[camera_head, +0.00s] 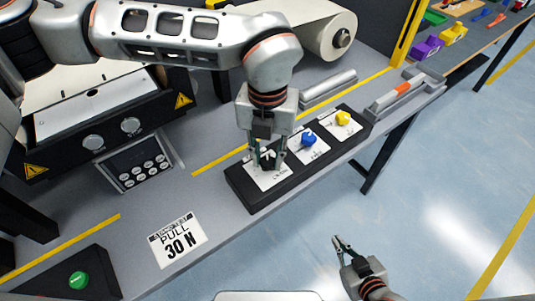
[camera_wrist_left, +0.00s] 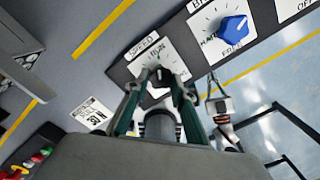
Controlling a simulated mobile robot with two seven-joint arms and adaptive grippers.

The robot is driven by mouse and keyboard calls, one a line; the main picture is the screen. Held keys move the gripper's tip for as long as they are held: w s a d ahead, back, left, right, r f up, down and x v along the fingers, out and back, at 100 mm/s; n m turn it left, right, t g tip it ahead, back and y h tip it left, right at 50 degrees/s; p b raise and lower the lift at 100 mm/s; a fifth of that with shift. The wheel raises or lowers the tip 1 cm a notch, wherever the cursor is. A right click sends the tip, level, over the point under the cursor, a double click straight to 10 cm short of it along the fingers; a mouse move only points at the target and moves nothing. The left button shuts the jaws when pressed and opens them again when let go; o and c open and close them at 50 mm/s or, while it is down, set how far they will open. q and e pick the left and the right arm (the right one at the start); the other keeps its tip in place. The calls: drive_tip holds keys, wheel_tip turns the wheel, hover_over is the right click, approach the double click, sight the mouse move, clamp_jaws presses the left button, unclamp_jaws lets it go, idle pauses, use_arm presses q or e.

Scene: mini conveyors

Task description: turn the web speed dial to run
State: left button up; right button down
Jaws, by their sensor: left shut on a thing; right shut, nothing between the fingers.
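The web speed dial's white plate (camera_head: 265,180) is at the near left end of a black panel. In the left wrist view the plate (camera_wrist_left: 150,50) reads SPEED, with RUN near its top. My left gripper (camera_head: 267,163) points down onto this plate, its fingers closed around the dark dial knob (camera_wrist_left: 160,87). The fingers hide most of the knob, so I cannot tell where its pointer stands. My right gripper (camera_head: 339,243) is shut and empty, over the floor in front of the table. It also shows in the left wrist view (camera_wrist_left: 210,88).
On the same panel are a blue knob (camera_head: 308,138) and a yellow knob (camera_head: 343,118). A PULL 30 N card (camera_head: 178,240) lies left of the panel. A green button (camera_head: 79,280) is on a black box at the lower left. A roll (camera_head: 330,35) stands behind.

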sight(268, 161)
use_arm(q)
drive_tip(key=o, duration=1.1)
drive_tip(key=shift+r, duration=0.1)
wheel_tip(268, 161, up, 12)
drive_tip(key=shift+f, duration=0.1)
idle(0.3)
